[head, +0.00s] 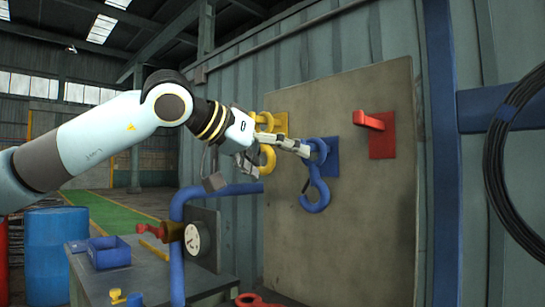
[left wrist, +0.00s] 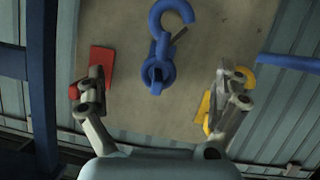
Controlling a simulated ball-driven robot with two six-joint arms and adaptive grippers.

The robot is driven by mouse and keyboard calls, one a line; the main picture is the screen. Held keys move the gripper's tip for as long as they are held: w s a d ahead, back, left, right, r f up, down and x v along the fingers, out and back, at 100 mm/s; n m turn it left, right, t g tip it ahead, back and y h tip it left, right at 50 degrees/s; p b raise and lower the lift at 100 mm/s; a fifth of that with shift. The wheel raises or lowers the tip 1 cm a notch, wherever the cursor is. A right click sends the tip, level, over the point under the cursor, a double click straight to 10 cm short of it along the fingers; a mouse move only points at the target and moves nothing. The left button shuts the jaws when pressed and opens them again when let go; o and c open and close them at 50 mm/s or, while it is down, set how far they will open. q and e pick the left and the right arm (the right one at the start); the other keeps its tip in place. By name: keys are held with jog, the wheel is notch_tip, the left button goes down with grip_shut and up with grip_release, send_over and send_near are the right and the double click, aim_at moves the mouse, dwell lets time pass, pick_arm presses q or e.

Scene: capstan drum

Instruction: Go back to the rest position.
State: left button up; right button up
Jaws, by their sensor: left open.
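My left gripper (head: 284,156) is raised in front of the upright board (head: 370,215), its arm coming in from the left. In the left wrist view its two fingers (left wrist: 159,78) are spread wide, with nothing held between them. A blue hook (head: 317,195) hangs at the blue plate (head: 333,158), just beyond the fingers; it also shows between them in the left wrist view (left wrist: 172,18). A yellow hook (head: 268,158) at the yellow plate (head: 281,124) is partly hidden behind the gripper. My right gripper is not in view.
A red peg (head: 369,120) on a red plate (head: 382,143) is bare. A blue pipe (head: 177,245) and a gauge (head: 193,239) stand below my arm. A bench (head: 150,283) holds a blue bin (head: 109,252). A red hook piece (head: 256,300) lies low. A blue drum (head: 57,240) stands left.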

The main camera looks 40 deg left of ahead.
pick_arm(q)
jog(key=shift+s+d+r, duration=0.15)
jog(key=shift+s, duration=0.35)
